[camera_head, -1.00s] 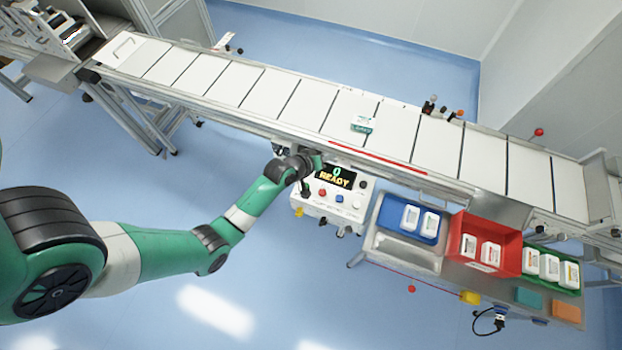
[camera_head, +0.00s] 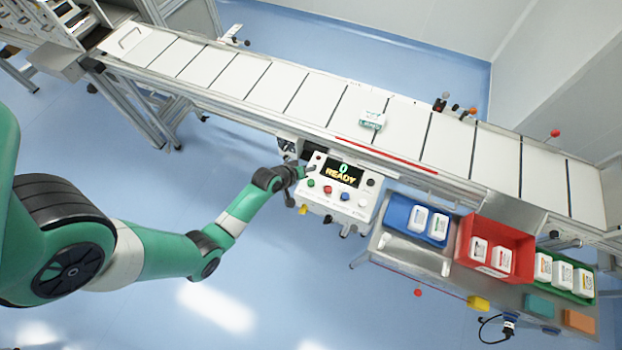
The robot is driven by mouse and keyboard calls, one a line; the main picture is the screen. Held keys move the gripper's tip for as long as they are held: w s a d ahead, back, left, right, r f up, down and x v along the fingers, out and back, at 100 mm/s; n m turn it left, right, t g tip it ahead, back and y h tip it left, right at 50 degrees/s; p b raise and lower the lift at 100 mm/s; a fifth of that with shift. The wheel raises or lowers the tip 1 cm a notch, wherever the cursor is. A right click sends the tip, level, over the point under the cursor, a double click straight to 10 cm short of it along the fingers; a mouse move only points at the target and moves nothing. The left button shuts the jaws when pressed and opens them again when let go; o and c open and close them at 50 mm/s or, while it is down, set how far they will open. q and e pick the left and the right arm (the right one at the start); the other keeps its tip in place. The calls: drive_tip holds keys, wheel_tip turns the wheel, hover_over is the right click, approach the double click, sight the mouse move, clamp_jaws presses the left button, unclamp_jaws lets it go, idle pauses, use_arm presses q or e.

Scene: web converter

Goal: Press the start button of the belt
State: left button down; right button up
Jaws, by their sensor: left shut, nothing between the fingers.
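The control box (camera_head: 352,205) is white and fixed at the near side of the belt. Its screen (camera_head: 343,173) reads "0 READY". Along its lower row are a green button (camera_head: 311,183), a red button (camera_head: 328,189), a blue button (camera_head: 345,196) and a pale one. A dark round button (camera_head: 371,182) is right of the screen. My left gripper (camera_head: 311,171) is shut and empty at the box's left edge, just above the green button and left of the screen. I cannot tell whether it touches the box. My right gripper is out of view.
The white slatted belt (camera_head: 306,98) runs across the view and carries a small white-and-green carton (camera_head: 372,120). Right of the box, a metal table holds a blue tray (camera_head: 395,212), a red bin (camera_head: 520,240) and a green tray (camera_head: 541,255), with white packs in them.

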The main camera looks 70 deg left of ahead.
sight(309, 184)
use_arm(q)
wheel_tip(309, 184, down, 7)
drive_tip(key=b, duration=0.6)
drive_tip(key=shift+f, duration=0.35)
drive_tip(key=shift+b, duration=0.3)
idle(1.0)
drive_tip(key=shift+f, duration=0.45)
